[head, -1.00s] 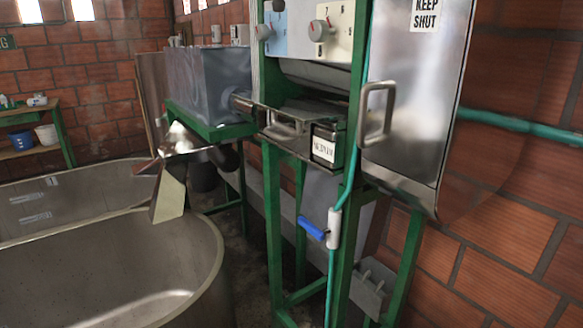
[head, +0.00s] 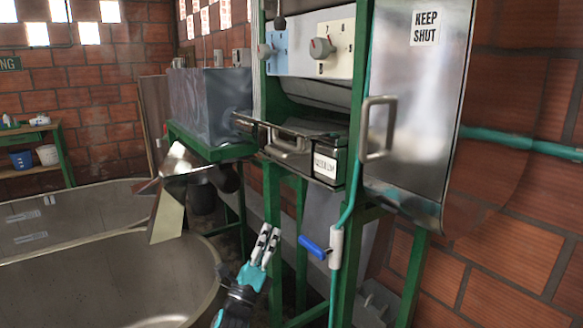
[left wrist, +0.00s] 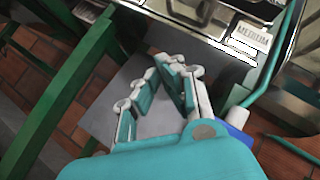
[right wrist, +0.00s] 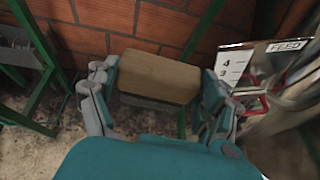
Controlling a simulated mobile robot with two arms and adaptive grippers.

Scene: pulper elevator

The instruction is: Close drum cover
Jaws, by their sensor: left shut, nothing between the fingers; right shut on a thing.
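The drum cover appears to be the shiny curved metal panel (head: 425,110) with a KEEP SHUT label and a bar handle (head: 377,128) on its left edge. It stands swung out at the right of the green machine frame. My left gripper (head: 270,238) is shut and empty, low in front of the frame, below and left of the handle and apart from it. Its fingers (left wrist: 178,65) converge in the left wrist view. My right gripper (right wrist: 158,85) is shut on a brown block (right wrist: 158,78) in the right wrist view; it is outside the head view.
A drawer-like tray (head: 290,145) with a MEDIUM label sits above my left gripper. Dial panels (head: 325,47) are above. A large metal tank (head: 110,270) fills the lower left. Brick wall lies behind.

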